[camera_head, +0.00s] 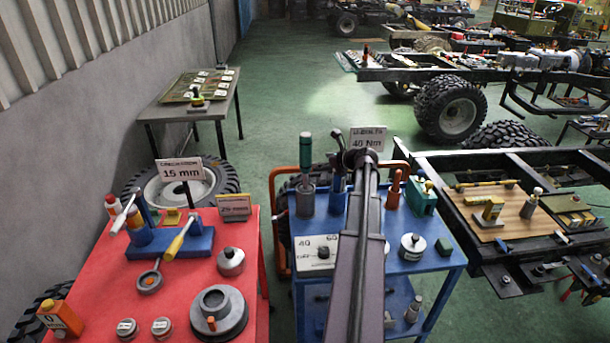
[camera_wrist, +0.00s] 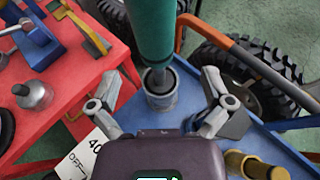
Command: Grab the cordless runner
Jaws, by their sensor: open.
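A tall tool with a dark green cylindrical body (camera_head: 306,148) and grey lower shank stands upright in a grey cup (camera_head: 305,200) on the blue cart (camera_head: 425,264). It may be the cordless runner; no label shows. In the wrist view its green body (camera_wrist: 165,30) rises out of frame at top centre, above the grey cup (camera_wrist: 160,100). My gripper (camera_wrist: 165,78) is open, its two grey fingers spread left and right of the tool's line. No contact is clear. In the head view my arm hides part of the cart, and my gripper is hard to make out.
A sign reading 40 Nm (camera_head: 368,138) stands behind my arm. An orange rail (camera_head: 275,225) runs along the cart's side. A red table (camera_head: 100,275) with tools is left.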

